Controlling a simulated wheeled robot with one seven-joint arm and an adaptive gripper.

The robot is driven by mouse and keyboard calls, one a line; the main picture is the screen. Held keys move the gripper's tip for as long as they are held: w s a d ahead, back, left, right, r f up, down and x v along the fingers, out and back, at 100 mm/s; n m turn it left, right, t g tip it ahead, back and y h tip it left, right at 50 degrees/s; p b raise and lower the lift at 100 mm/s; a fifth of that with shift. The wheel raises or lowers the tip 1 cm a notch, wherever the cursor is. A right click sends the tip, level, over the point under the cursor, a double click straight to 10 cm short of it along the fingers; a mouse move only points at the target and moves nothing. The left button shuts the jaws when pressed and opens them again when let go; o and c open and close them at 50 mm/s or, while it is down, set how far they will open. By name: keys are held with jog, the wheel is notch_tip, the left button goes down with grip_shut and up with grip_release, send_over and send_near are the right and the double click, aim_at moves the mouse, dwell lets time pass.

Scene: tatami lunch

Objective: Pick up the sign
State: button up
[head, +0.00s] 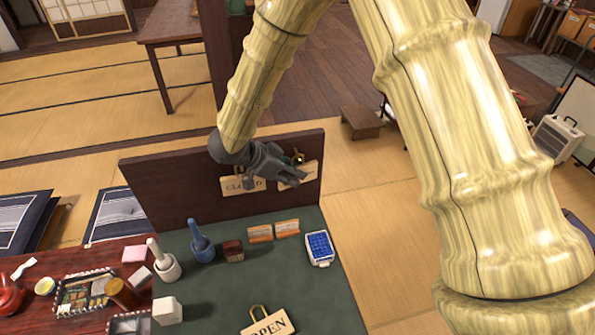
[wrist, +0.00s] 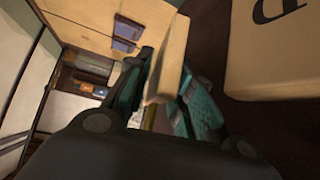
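A light wooden sign (head: 308,170) with a brass loop is at the right end of the dark upright panel (head: 165,195), partly covered by my gripper (head: 292,172). In the wrist view the teal fingers (wrist: 165,95) lie on both sides of this sign's board (wrist: 172,50) and appear shut on it. Its lettering is hidden. A wooden CLOSED sign (head: 238,186) is against the panel just left of it, and its letter side shows in the wrist view (wrist: 280,70). A wooden OPEN sign (head: 268,326) is on the green mat at the front.
The green mat (head: 225,290) carries a blue pestle-like item (head: 201,245), a white one (head: 165,265), two small wooden cards (head: 274,232) and a blue-and-white device (head: 320,246). A low stool (head: 361,122) stands behind the panel.

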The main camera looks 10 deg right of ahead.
jog(key=shift+x, duration=0.9)
grip_shut()
jog(key=shift+r, duration=0.1)
